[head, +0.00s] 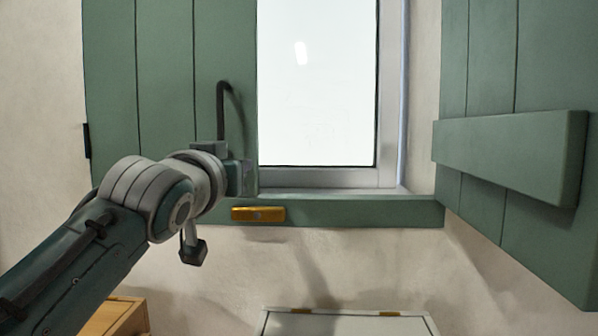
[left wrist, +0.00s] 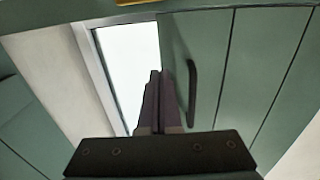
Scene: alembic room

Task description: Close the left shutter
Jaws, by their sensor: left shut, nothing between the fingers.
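The left shutter (head: 165,80) is green and planked. It stands roughly flat across the left part of the window, with a dark curved handle (head: 221,105) near its right edge. The left shutter also fills the right of the left wrist view (left wrist: 235,70), with the handle (left wrist: 192,92) beside my fingers. My left gripper (head: 243,178) is at the shutter's lower right edge, below the handle. Its fingers are together and empty in the left wrist view (left wrist: 158,75). I cannot tell whether they touch the shutter. My right gripper is not in view.
The right shutter (head: 480,70) stands swung out, with a thick crossbar (head: 510,150). The bright window pane (head: 315,80) shows between the shutters. A brass piece (head: 258,214) sits on the green sill (head: 350,212). A pale box (head: 345,325) and a wooden box (head: 115,318) are below.

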